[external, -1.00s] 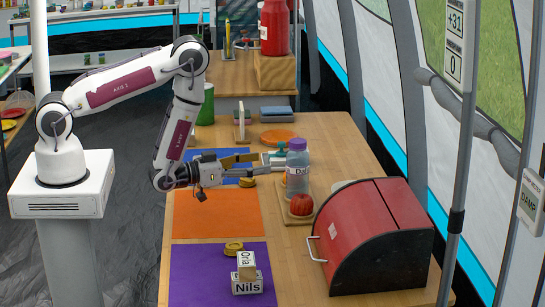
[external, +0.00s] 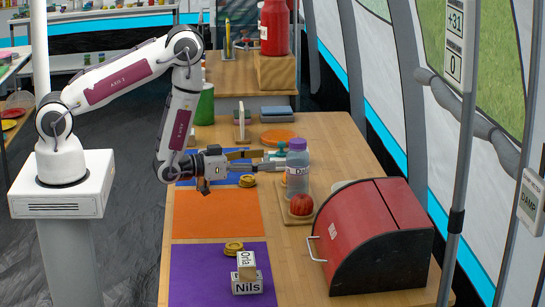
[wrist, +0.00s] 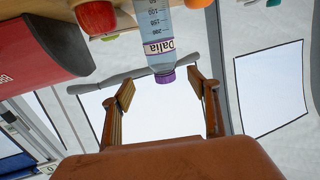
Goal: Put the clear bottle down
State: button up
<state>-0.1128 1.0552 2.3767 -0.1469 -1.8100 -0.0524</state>
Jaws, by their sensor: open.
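The clear bottle (external: 297,178) has a purple cap and a white label, and stands upright behind a red apple. In the wrist view the bottle (wrist: 154,32) appears upside down; its label reads "Dalia". My gripper (external: 268,160) is open and just left of the bottle's upper part in the external view. In the wrist view the open fingers (wrist: 167,92) show on both sides, with the purple cap between and beyond them. Nothing is visibly held. Whether a finger touches the bottle cannot be told.
The red apple (external: 302,205) sits close in front of the bottle. A red bread box (external: 370,235) stands at the front right. Orange (external: 215,213) and purple (external: 200,275) mats lie at left; stacked name blocks (external: 247,272) stand on the purple one. The orange mat is clear.

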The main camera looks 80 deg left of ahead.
notch_tip(320, 180, up, 8)
jog(key=w+d+g+h, duration=0.2)
jog(key=w+d+g, duration=0.1)
jog(key=s+d+r+m+g+h, duration=0.1)
jog(key=s+d+r, duration=0.1)
jog(key=s+r, duration=0.15)
jog(key=s+d+r+g+h, duration=0.1)
jog(key=s+d+r, duration=0.15)
jog(key=r, duration=0.25)
jog(key=s+d+r+m+g, duration=0.1)
jog(key=s+r+g, duration=0.2)
jog(key=s, duration=1.2)
jog(key=s+d+r+m+g, duration=0.1)
jog(key=s+r+g, duration=0.2)
jog(key=s, duration=1.2)
jog(key=shift+s+d+r+h, duration=0.2)
jog(key=shift+d+r+h, duration=0.1)
jog(key=shift+r, duration=0.55)
